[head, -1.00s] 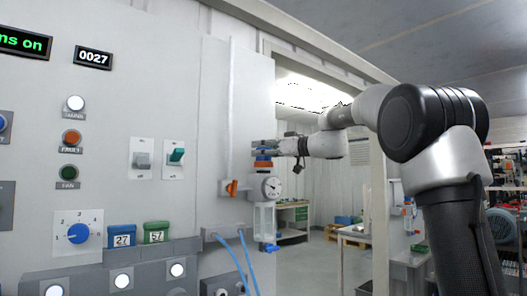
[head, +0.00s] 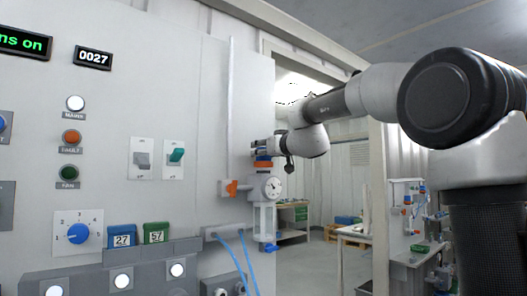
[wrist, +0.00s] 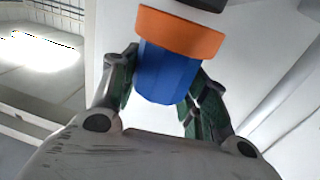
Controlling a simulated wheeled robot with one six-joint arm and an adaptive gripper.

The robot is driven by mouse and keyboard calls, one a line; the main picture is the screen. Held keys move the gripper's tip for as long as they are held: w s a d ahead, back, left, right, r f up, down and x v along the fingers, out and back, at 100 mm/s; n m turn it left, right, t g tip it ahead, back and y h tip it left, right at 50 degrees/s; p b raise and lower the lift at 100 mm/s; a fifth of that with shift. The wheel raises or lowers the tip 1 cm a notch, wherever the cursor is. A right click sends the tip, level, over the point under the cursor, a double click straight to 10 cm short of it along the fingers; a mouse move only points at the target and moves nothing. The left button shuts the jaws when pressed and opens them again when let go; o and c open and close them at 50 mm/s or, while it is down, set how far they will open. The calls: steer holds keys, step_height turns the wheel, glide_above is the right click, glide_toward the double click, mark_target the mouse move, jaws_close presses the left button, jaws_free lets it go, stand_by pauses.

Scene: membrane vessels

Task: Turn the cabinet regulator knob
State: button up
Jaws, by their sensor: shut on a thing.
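The regulator knob is blue with an orange ring, in the wrist view (wrist: 165,75) between my fingers. In the head view the knob (head: 263,158) tops the regulator, above a white round gauge (head: 272,187) and a clear bowl. My gripper (head: 262,150) reaches it from the right, at the panel's right edge. In the wrist view my gripper (wrist: 160,85) is shut on the blue part, with a dark green-padded finger on each side. The orange ring (wrist: 180,32) lies beyond the fingertips. The far side of the knob is hidden.
An orange-handled valve (head: 231,188) sits left of the gauge. Blue hoses (head: 236,255) hang below from a grey block. The panel (head: 215,90) carries lamps, switches and a blue selector dial (head: 78,233). An open doorway with a workbench (head: 293,215) lies to the right.

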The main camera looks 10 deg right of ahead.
stand_by(0.3)
steer(key=o, duration=1)
steer(key=shift+s, duration=0.1)
steer(key=v, duration=1.1)
steer(key=shift+s+d, duration=0.2)
steer(key=shift+s, duration=0.15)
steer(key=shift+d, duration=0.1)
